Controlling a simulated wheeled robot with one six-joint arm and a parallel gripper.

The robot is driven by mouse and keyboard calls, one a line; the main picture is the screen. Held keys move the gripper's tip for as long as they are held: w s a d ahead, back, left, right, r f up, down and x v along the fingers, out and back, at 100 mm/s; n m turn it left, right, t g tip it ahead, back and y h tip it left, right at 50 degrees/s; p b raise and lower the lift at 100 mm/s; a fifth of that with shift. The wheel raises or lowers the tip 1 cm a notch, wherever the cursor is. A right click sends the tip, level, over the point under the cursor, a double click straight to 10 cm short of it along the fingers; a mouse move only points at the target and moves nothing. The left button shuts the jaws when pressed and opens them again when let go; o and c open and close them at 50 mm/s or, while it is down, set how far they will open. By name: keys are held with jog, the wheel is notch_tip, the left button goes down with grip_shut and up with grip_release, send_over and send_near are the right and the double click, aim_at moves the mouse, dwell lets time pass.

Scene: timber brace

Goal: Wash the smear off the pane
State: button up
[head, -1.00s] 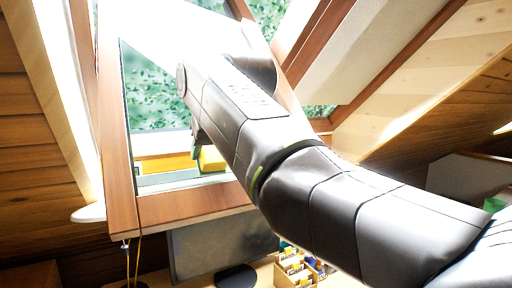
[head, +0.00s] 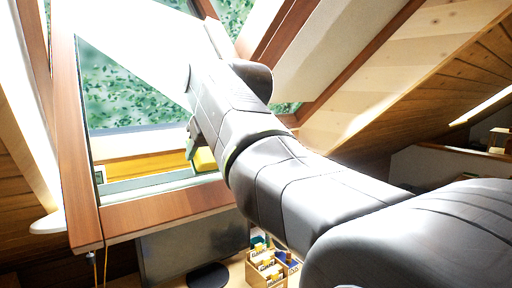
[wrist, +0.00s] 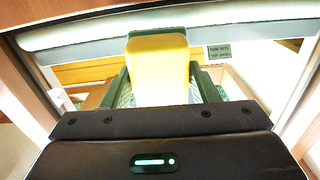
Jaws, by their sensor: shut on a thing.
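The window pane (head: 135,100) sits in a tilted wooden frame (head: 165,208) at the left of the head view, with green foliage behind it. Its upper part is washed out by glare, and I cannot make out a smear. My gripper (head: 193,140) is over the lower right part of the pane, partly hidden by my arm. In the wrist view my gripper (wrist: 160,88) has its green fingers shut on a yellow sponge-like block (wrist: 160,65). The block also shows in the head view (head: 204,160). I cannot tell whether it touches the glass.
Below the window are a dark grey panel (head: 190,245) and a desk with a wooden box of small labelled items (head: 268,268). A sloping timber ceiling (head: 385,75) rises at the right. A cord (head: 94,268) hangs at the lower left. A small label (wrist: 218,51) shows in the wrist view.

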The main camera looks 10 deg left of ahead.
aim_at(171, 175)
jog(key=shift+s+d+f+b, duration=0.3)
jog(key=shift+d+f+b, duration=0.1)
jog(key=shift+f+b, duration=0.3)
jog(key=shift+s+d+f, duration=0.25)
jog(key=shift+s+a+f+b, duration=0.1)
jog(key=shift+s+a+b, duration=0.15)
jog(key=shift+s+a, duration=1.2)
jog(key=shift+s+a+b, duration=0.2)
jog(key=shift+s+a, duration=1)
jog(key=shift+s, duration=0.35)
jog(key=shift+s+d+r, duration=0.1)
jog(key=shift+r, duration=0.2)
jog(key=p+v, duration=0.2)
jog(key=v, duration=0.2)
jog(key=shift+s+d+r, duration=0.1)
jog(key=shift+r, duration=0.1)
jog(key=shift+s+d+r+p, duration=0.3)
jog(key=shift+d+p, duration=0.1)
jog(key=shift+r, duration=0.1)
